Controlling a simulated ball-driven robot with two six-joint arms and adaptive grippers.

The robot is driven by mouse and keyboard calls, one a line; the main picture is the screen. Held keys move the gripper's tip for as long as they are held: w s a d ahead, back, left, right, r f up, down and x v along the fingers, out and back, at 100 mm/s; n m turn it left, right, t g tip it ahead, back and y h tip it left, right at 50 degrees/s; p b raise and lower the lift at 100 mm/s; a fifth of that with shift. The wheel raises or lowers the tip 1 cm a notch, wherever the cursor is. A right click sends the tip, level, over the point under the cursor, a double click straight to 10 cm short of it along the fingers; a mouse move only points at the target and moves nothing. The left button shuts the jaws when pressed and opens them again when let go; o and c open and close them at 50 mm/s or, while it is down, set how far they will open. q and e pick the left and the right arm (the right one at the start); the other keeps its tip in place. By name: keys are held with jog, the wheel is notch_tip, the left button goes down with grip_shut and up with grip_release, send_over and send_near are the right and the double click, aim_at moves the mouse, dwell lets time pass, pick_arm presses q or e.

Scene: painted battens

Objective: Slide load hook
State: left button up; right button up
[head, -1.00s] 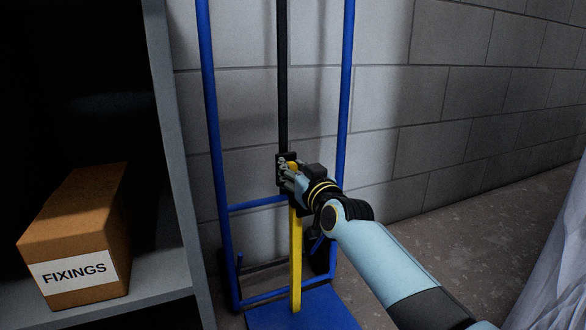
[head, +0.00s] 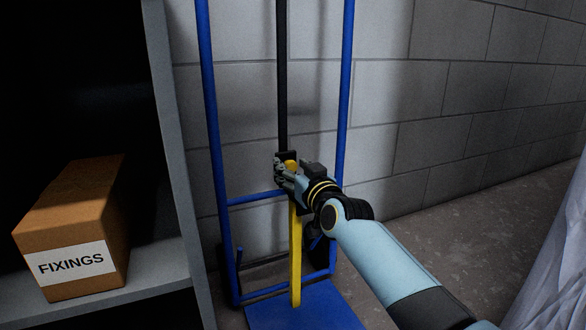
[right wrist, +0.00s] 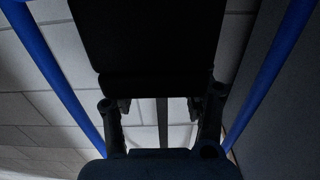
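A blue hand truck (head: 210,118) stands against the wall, with a black centre rail (head: 282,75). A black sliding piece, which looks like the load hook (head: 286,155), is on the rail just above the top of an upright yellow batten (head: 295,250). My right gripper (head: 284,173) is at the hook and batten top, covering part of both. In the right wrist view its fingers (right wrist: 160,115) stand apart, with the rail behind them and a large dark block above. Whether they grip anything is hidden. My left gripper is not in view.
A grey shelf (head: 150,278) at the left holds a cardboard box (head: 70,262) labelled FIXINGS. A block wall (head: 440,100) is close behind the truck. The blue toe plate (head: 310,308) is on the floor. Pale sheeting (head: 560,260) hangs at the right edge.

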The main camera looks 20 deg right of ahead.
jog(key=s, duration=1.2)
jog(key=shift+d, duration=0.2)
